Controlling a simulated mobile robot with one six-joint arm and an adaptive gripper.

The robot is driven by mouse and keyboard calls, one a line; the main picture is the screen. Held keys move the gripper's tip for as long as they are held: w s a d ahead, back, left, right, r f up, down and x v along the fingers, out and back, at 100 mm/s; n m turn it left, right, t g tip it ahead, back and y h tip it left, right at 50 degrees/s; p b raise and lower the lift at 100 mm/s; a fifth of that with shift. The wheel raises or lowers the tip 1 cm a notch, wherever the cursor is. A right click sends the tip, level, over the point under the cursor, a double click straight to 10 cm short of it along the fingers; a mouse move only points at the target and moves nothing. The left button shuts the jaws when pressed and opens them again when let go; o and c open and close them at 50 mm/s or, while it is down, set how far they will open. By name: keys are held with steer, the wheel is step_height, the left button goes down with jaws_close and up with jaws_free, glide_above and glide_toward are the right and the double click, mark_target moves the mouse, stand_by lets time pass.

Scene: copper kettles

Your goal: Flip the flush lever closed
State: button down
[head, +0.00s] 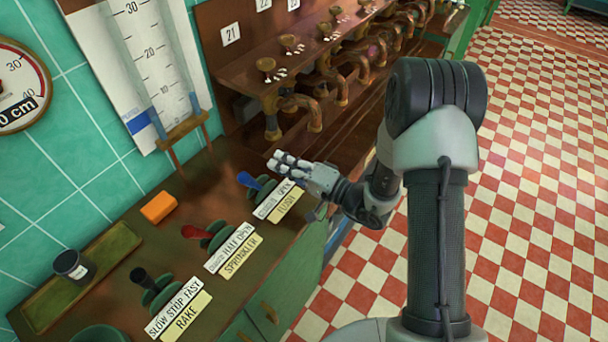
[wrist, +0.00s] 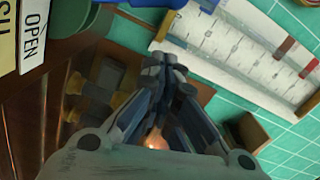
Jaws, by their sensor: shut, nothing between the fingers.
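The flush lever (head: 247,180) has a blue handle on a green base and leans up and to the left in the head view. Its plate (head: 279,201) reads FLUSH, with OPEN at the right end; the word at the left end is hard to read. My gripper (head: 277,160) is shut and empty, just above and to the right of the blue handle, with no clear contact. In the wrist view my closed fingertips (wrist: 164,62) are in the middle. A blue piece, probably the handle (wrist: 185,3), shows at the top edge, and the OPEN label (wrist: 33,42) is at upper left.
The red sprinkler lever (head: 192,232) and black rake lever (head: 140,276) stand along the same counter. An orange block (head: 158,207) and a dark cup (head: 74,266) lie behind them. A shelf with copper pipes (head: 310,108) rises beyond my gripper. The checkered floor (head: 530,220) is clear.

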steer(key=p+v, duration=0.1)
steer(key=v, duration=0.6)
steer(key=shift+s+d, duration=0.2)
steer(key=shift+d, duration=0.2)
steer(key=shift+r, duration=0.15)
steer(key=s+a+r+n+g+h, duration=0.1)
steer(key=s+a+r+n+g, duration=0.2)
steer(key=s+r+g, duration=0.4)
steer(key=s+a+r+n+g+h, duration=0.1)
steer(key=s+a+r+n+g, duration=0.3)
steer(key=s, duration=0.6)
steer(key=s+d+h, duration=0.7)
steer(key=d, duration=0.1)
steer(key=d+r+m+t+h, duration=0.2)
steer(key=d+r+t+h, duration=0.3)
steer(key=d, duration=0.4)
steer(key=shift+d+r+m+h, duration=0.3)
steer(key=shift+d, duration=0.05)
